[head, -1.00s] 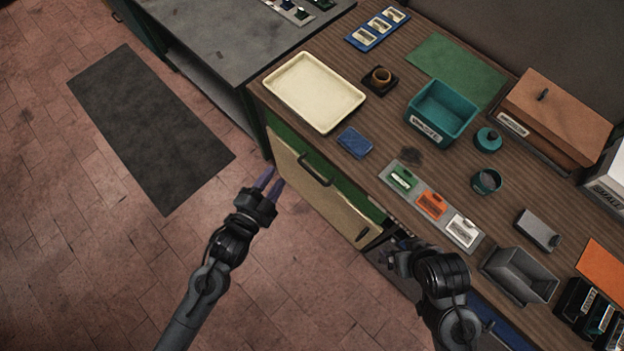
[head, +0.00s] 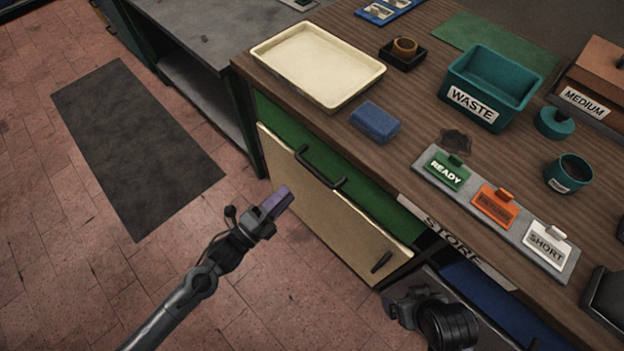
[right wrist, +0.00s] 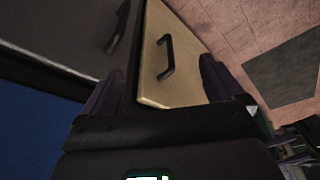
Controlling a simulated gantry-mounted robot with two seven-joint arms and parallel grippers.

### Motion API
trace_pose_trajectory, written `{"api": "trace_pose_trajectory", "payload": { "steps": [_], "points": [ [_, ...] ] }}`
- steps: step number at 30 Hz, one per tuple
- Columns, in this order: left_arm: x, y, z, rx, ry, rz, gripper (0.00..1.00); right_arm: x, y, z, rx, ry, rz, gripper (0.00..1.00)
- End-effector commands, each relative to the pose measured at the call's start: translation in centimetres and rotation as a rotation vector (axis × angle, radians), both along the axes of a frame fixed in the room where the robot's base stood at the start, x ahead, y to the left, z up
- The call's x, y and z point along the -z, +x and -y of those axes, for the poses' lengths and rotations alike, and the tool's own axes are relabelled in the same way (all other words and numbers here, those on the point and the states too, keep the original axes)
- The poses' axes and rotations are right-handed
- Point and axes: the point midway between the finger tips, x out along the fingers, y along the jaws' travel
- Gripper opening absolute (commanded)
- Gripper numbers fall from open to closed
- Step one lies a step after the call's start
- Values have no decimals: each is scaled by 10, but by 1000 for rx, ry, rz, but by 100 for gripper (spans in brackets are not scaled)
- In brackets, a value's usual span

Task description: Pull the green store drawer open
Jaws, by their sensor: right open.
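The green drawer (head: 375,195) is a green front under the bench top's edge, and it looks shut. Its black bar handle (head: 320,167) sticks out over the cream panel below. My left gripper (head: 277,202) is in front of the cream panel, lower left of the handle and apart from it. Its purple fingers overlap in this view, so their gap is hidden. My right gripper (right wrist: 165,88) is open and empty in the right wrist view, facing the cream panel (right wrist: 160,85) and its upright black handle (right wrist: 165,57). In the head view the right wrist is at the bottom.
A STORE label (head: 467,247) runs along the bench edge. A blue front (head: 480,287) is to the right. On the bench are a cream tray (head: 318,104), a blue block (head: 375,122), a WASTE bin (head: 470,106) and a tag strip (head: 560,262). The floor at left is clear around a dark mat (head: 135,165).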

Motion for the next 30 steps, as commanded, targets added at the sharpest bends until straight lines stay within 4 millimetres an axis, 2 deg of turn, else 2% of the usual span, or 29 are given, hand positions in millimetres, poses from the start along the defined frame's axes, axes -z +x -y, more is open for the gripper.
{"api": "trace_pose_trajectory", "payload": {
  "steps": [1, 5, 21, 30],
  "points": [
    [6, 2, 0, 3, 4, 7, 38, 7, 0, 0, -2, -2, 0, 95],
    [6, 7, 4, 6, 5, 14, 38, 11, 0, 1, -4, -5, 1, 95],
    [-8, 62, 58, 6, 6, 13, 38, 31, 0, 0, -1, -1, 2, 95],
    [-13, 77, 73, 6, 7, 11, 38, 36, 0, -1, 3, 4, 1, 95]
  ]
}}
